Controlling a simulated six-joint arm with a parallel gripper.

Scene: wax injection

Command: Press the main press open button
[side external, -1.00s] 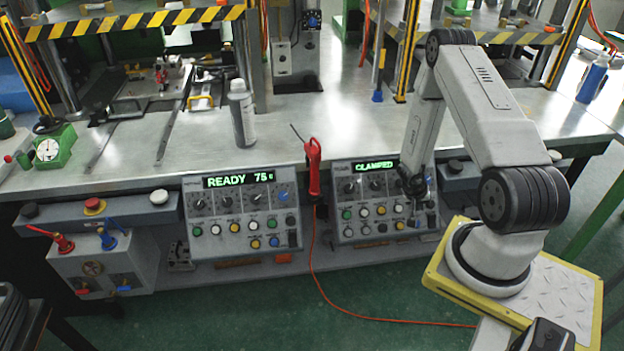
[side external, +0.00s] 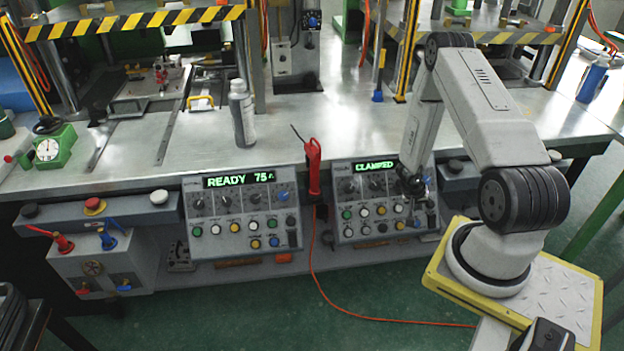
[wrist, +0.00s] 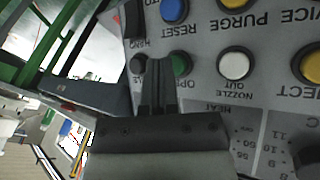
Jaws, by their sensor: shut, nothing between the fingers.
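The right-hand control panel (side external: 388,235) has a lit CLAMPED display (side external: 375,165). The wrist view shows its face upside down. A green button (wrist: 182,64) sits there beside a partly covered label that starts "OPE". My gripper (wrist: 157,62) is shut and empty. Its fingertips lie between the green button and a dark button (wrist: 138,64) and cover part of the green button's left edge. I cannot tell whether they touch the panel. In the side view my gripper (side external: 418,190) is at the panel's right part, hiding some controls.
A white button (wrist: 235,65), a yellow button (wrist: 308,65) and a blue button (wrist: 174,10) are near the fingers. The left panel (side external: 240,215) reads READY. A red handheld tool (side external: 313,168) hangs between the panels, its orange cable running across the floor.

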